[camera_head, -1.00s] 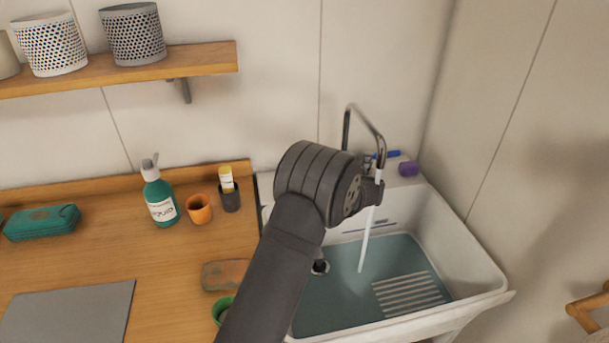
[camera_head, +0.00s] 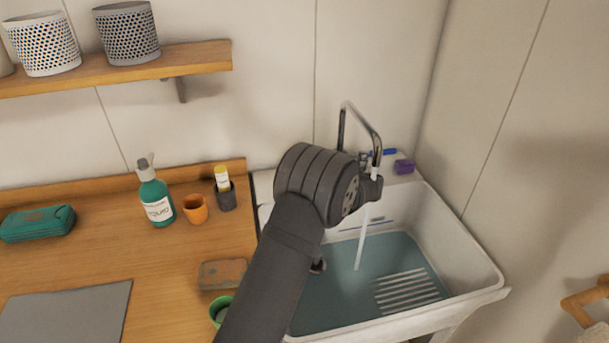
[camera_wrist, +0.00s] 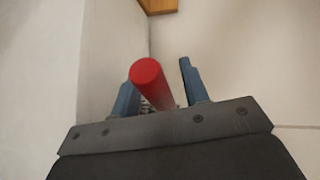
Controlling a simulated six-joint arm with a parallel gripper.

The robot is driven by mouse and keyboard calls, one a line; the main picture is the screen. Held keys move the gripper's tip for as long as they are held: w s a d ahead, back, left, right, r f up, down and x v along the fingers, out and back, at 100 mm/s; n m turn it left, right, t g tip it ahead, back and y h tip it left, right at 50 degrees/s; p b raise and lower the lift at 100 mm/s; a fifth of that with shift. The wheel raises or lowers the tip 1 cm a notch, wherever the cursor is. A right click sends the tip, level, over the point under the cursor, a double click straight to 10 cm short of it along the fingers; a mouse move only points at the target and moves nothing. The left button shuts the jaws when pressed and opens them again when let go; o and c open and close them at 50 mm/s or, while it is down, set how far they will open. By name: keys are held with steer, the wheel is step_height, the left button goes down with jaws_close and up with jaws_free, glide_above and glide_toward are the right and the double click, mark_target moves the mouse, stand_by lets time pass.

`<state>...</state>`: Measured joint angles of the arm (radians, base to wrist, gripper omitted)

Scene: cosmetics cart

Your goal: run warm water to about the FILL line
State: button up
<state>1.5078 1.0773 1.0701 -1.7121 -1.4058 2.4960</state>
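The chrome faucet (camera_head: 362,122) arches over the white sink (camera_head: 478,270), and a stream of water (camera_head: 362,240) falls into it. The water (camera_head: 335,300) covers the sink floor. A dark blue mark (camera_head: 376,221) shows on the back inner wall, above the water; its lettering is too small to read. A blue tap handle (camera_head: 388,152) shows behind the spout. In the wrist view a red rod-like handle (camera_wrist: 147,74) stands between the blue fingers of my gripper (camera_wrist: 160,80). The right finger is apart from it; the left is close beside it.
A purple block (camera_head: 404,166) sits on the sink's back ledge. On the wooden counter left of the sink are a green pump bottle (camera_head: 155,195), an orange cup (camera_head: 195,209), a dark holder (camera_head: 226,199), a brown block (camera_head: 222,274) and a green cup (camera_head: 219,306).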

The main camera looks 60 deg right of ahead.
steer(key=v, duration=1.7)
steer(key=shift+s, duration=0.25)
steer(key=shift+w, duration=0.15)
steer(key=x, duration=1.7)
steer(key=shift+w, duration=0.1)
steer(key=shift+w, duration=0.1)
steer(key=shift+w+m+h, duration=0.25)
steer(key=shift+m+h, duration=0.35)
steer(key=shift+h, duration=0.2)
stand_by(0.5)
stand_by(0.4)
